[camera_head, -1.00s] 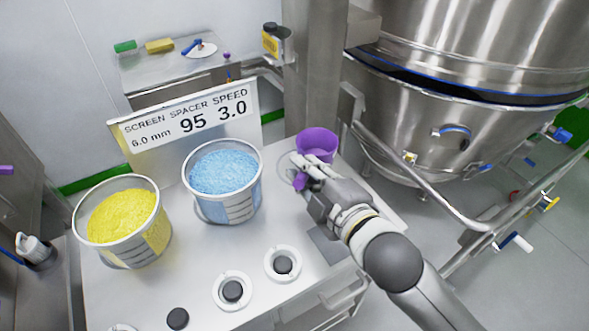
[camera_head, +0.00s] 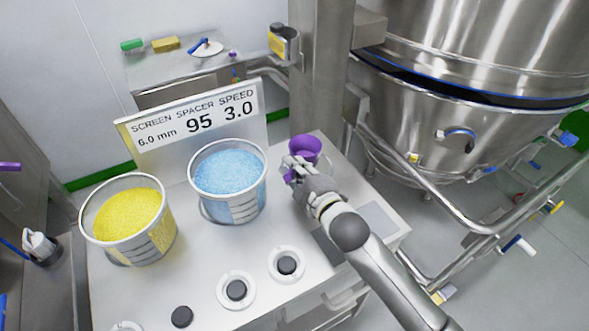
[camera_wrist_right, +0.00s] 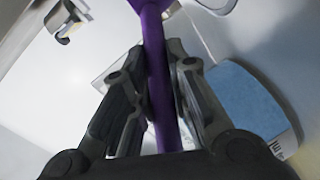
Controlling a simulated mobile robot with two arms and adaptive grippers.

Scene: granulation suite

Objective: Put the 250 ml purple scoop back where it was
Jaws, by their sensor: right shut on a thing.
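The purple scoop (camera_head: 305,147) is at the right end of the steel table, its cup to the upper right of my right gripper. My right gripper (camera_head: 289,172) is shut on the scoop's handle. In the right wrist view the purple handle (camera_wrist_right: 160,80) runs between the two dark fingers (camera_wrist_right: 163,90). Whether the cup touches the table cannot be told. My left gripper is not in view.
A bucket of blue granules (camera_head: 228,180) stands left of the gripper, and a bucket of yellow granules (camera_head: 128,218) is further left. Behind them is a sign (camera_head: 197,122). Round knobs (camera_head: 286,264) line the front. A large steel vessel (camera_head: 470,120) stands at the right.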

